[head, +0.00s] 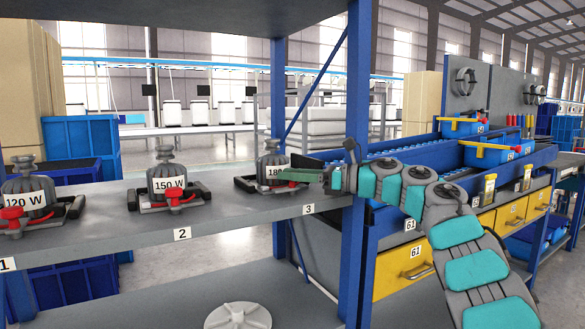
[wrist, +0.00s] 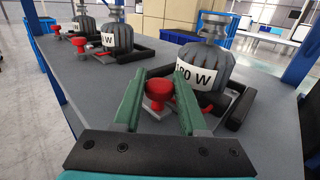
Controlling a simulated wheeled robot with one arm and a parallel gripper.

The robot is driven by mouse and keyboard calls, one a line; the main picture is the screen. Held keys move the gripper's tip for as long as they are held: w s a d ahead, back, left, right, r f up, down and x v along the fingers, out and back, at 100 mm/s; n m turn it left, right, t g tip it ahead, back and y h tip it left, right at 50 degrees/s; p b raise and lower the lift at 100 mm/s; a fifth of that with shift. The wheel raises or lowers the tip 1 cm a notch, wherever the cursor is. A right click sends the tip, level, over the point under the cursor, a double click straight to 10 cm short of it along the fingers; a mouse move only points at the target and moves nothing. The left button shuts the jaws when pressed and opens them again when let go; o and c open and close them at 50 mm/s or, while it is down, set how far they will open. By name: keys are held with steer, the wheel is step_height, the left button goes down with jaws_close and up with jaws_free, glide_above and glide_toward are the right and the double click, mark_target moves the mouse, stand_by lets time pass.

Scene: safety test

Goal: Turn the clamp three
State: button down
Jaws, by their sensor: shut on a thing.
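Clamp three holds a grey motor (head: 269,160), its label partly covered by my gripper, on the shelf above number tag 3 (head: 308,209). The dark frame of clamp three (head: 246,184) shows at its left. My gripper (head: 285,175) reaches in from the right with its green fingers level. In the wrist view, the fingers of my gripper (wrist: 160,82) are on both sides of the red clamp handle (wrist: 158,92), shut on its knob. The motor (wrist: 208,68) stands just behind it. The handle is hidden in the head view.
The 150 W motor (head: 167,179) and the 120 W motor (head: 30,192) sit in similar red-handled clamps to the left. A blue shelf post (head: 355,130) stands close behind my arm. A round grey part (head: 237,316) lies on the lower shelf.

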steer(key=shift+g, duration=0.3)
stand_by(0.4)
steer(key=shift+c, duration=2.3)
jaws_free()
steer(key=shift+p, duration=0.3)
